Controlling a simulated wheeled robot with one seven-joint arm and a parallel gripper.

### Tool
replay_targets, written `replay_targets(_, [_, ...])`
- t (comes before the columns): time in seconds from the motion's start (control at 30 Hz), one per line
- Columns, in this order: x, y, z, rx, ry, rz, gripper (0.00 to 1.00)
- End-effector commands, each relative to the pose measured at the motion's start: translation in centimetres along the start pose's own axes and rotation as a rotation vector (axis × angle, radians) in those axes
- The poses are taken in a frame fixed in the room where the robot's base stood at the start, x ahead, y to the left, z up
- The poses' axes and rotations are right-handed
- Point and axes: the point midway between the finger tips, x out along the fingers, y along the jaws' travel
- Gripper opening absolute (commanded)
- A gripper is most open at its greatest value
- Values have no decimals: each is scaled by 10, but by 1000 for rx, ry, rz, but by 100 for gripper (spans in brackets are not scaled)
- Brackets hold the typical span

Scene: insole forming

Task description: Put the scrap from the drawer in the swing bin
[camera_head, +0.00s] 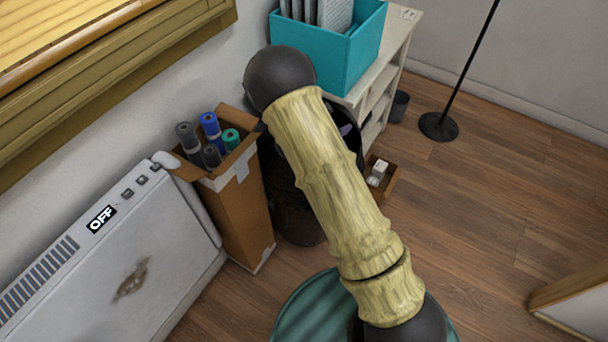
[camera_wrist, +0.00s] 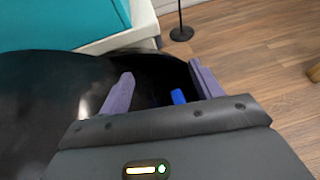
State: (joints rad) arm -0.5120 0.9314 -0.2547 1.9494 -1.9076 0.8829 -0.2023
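The dark swing bin (camera_head: 297,212) stands on the floor beside the cardboard box, largely hidden behind my arm in the head view. In the wrist view its glossy black top (camera_wrist: 45,95) fills the left, with a dark opening beside it. My gripper (camera_wrist: 162,85) is over that opening, its two purple fingers apart. A small blue piece (camera_wrist: 178,97) shows between them, apart from both; I cannot tell its depth or whether it is the scrap. A wooden drawer (camera_head: 391,188) sits low by the shelf, with whitish items (camera_head: 378,172) inside.
A cardboard box (camera_head: 238,215) of rolls stands left of the bin. A white heater (camera_head: 120,262) is at the lower left. A white shelf (camera_head: 394,62) carries a teal box (camera_head: 345,58). A dark floor stand (camera_head: 438,126) is farther right.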

Motion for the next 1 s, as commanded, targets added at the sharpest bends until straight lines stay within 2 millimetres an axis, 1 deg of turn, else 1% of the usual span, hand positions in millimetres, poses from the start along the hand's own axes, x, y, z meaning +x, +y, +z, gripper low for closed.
replay_targets(0.27, [-2,0,0,0,0,1,64])
replay_targets(0.37, [-8,0,0,0,0,1,64])
replay_targets(0.43, [-16,1,0,-1,0,2,64])
replay_targets(0.57, [-38,1,1,-1,1,4,64])
replay_targets(1.0, [-126,1,1,-1,0,4,64])
